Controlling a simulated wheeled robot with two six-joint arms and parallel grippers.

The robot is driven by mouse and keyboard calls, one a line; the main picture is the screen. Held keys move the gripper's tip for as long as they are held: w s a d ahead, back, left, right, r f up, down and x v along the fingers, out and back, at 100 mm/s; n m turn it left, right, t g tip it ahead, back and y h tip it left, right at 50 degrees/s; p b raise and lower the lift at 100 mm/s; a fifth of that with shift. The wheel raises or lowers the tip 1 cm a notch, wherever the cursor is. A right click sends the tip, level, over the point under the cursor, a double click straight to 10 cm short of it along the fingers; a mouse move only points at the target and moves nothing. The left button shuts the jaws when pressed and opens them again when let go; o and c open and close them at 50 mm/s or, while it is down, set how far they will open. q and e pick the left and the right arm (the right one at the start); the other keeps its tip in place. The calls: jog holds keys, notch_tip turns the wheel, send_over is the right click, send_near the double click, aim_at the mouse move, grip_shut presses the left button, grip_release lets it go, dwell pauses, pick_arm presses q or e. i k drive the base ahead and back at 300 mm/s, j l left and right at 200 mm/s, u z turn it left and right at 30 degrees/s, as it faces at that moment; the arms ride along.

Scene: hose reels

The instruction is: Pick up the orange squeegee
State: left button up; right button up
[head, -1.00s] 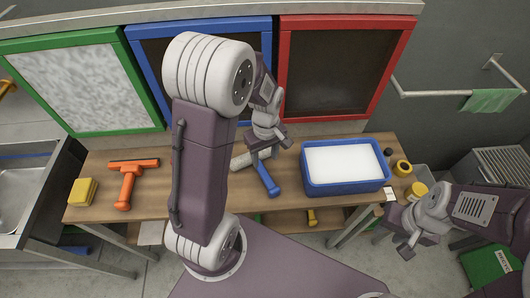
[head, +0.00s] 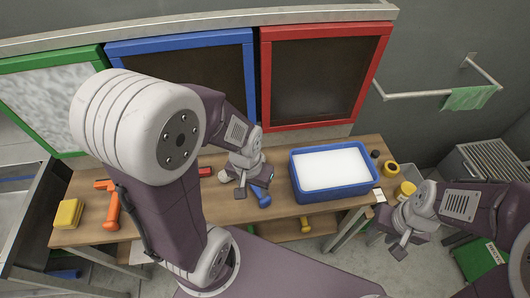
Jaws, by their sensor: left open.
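The orange squeegee (head: 112,213) lies on the wooden table at the left, its handle towards me. My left arm's big link covers the right part of its head. My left gripper (head: 244,190) is open, over the table's middle, well to the right of the squeegee. It is beside a blue-handled tool (head: 264,200), whose other end is hidden by the gripper; I cannot tell whether they touch. My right gripper (head: 400,243) hangs off the table's right end, apart from the squeegee; its jaw gap is not clear.
A yellow sponge (head: 67,213) lies left of the squeegee. A blue tub (head: 334,191) with white contents stands right of my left gripper. A red object (head: 205,172) shows behind my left arm. Yellow rolls (head: 391,168) lie at the right end. Framed screens (head: 320,75) stand behind.

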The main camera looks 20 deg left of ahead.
aim_at(111, 224)
jog(key=j+u, duration=0.2)
jog(key=u, duration=2.35)
